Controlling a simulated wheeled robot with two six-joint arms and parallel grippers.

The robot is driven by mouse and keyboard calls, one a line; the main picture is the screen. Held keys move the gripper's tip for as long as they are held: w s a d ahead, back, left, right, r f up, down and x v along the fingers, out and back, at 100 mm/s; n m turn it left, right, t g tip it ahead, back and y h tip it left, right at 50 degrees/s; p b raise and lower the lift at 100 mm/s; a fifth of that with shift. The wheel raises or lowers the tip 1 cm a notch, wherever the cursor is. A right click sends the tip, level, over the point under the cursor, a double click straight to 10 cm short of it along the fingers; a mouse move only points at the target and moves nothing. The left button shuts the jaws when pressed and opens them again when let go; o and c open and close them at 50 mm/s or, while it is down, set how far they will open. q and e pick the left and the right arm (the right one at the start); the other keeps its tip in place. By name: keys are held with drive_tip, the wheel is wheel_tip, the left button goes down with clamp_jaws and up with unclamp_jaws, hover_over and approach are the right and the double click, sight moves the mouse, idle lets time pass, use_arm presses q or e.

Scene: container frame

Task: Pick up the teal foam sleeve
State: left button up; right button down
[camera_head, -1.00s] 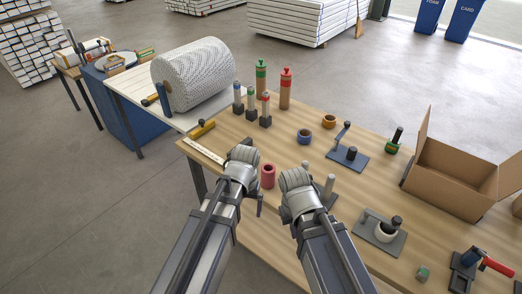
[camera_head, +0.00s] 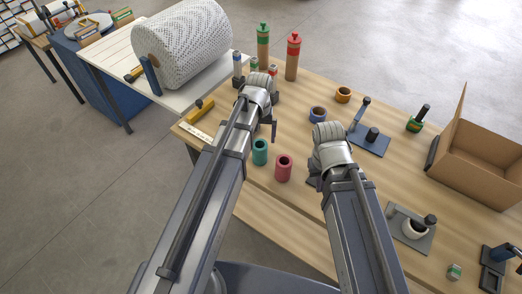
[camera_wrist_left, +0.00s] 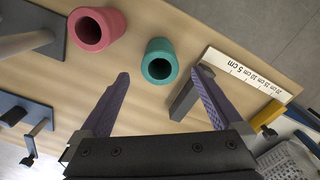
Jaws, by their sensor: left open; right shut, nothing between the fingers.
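The teal foam sleeve (camera_head: 260,152) stands upright on the wooden table, near its left front edge, with an open hollow top. In the left wrist view the sleeve (camera_wrist_left: 157,63) shows ahead of the fingertips, roughly centred between them and apart from both. My left gripper (camera_wrist_left: 160,73) is open and empty. In the head view my left gripper (camera_head: 270,118) is above the table just beyond the sleeve, its fingers partly hidden by the wrist. My right gripper (camera_head: 324,168) is to the right of the sleeve; it is shut and empty, its fingers mostly hidden.
A pink sleeve (camera_head: 283,168) stands close beside the teal one. A ruler strip (camera_wrist_left: 248,76) and a grey block (camera_wrist_left: 185,98) lie close to the right finger in the wrist view.

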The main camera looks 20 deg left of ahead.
sight(260, 147)
use_arm(q)
wheel_tip(260, 147, down, 3)
drive_tip(key=shift+w+r+b, duration=0.1)
drive_tip(key=shift+r+b, duration=0.1)
drive_tip(key=shift+b, duration=0.8)
drive_tip(key=shift+r, duration=0.1)
use_arm(e)
wheel_tip(260, 147, down, 2)
drive_tip(key=shift+f, duration=0.2)
use_arm(q)
drive_tip(key=f+b, duration=0.5)
drive_tip(key=shift+w+f, duration=0.15)
drive_tip(key=shift+w, duration=0.05)
use_arm(e)
wheel_tip(260, 147, down, 5)
drive_tip(key=shift+f, duration=0.15)
use_arm(q)
drive_tip(key=c, duration=1.3)
